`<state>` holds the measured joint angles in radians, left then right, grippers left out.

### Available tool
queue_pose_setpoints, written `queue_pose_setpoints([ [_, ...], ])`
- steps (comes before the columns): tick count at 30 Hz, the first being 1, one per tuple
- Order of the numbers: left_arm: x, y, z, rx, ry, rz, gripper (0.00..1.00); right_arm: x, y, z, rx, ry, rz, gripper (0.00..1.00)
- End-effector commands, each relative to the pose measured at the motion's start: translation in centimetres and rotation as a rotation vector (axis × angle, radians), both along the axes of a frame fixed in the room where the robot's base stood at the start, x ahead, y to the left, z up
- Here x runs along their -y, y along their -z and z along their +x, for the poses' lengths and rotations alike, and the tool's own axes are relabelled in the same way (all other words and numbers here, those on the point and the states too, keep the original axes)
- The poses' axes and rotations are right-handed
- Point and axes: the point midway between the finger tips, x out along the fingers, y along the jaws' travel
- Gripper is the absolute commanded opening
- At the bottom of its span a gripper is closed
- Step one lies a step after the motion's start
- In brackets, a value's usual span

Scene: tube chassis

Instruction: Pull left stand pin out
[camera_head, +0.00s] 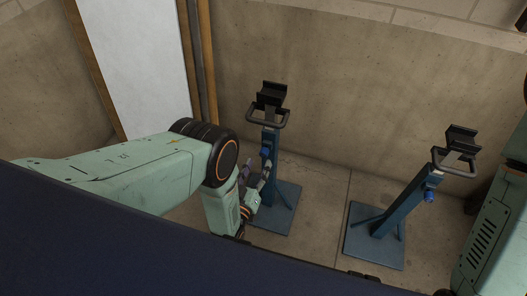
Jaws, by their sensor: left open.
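The left stand (269,178) is a blue post on a square blue base plate, with a black cradle and a grey handle loop at its top. Its pin shows as a small blue knob (265,152) on the post's upper part, below the handle. My left gripper (257,179) is open, close in front of the post and a little below the knob. The picture is too small to tell whether its fingers touch the post. The knob is outside the fingers. The pin's shaft is hidden. My right gripper is out of view.
A second blue stand (403,207) with its own blue knob (430,196) stands to the right. A concrete wall (350,85) and a white panel (135,65) are behind. Bare floor (326,190) lies between the stands. A dark blue surface (120,245) fills the lower left foreground.

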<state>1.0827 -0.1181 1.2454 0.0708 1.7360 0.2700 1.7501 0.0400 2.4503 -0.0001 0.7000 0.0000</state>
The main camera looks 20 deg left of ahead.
Motion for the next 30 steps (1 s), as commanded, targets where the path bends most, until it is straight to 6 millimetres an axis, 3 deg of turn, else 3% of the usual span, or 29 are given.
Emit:
queue_pose_setpoints([
  [9, 0.1, 0.2, 4.7, 0.001, 0.0, 0.0, 0.48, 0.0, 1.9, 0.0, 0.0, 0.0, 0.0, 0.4],
  [22, 0.1, 0.0, 6.2, -0.001, -0.001, 0.0, 0.48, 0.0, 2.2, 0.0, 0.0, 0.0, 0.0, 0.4],
  [30, 0.1, 0.0, 6.2, -0.002, 0.0, 0.0, 0.27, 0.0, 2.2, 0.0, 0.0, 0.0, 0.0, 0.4],
])
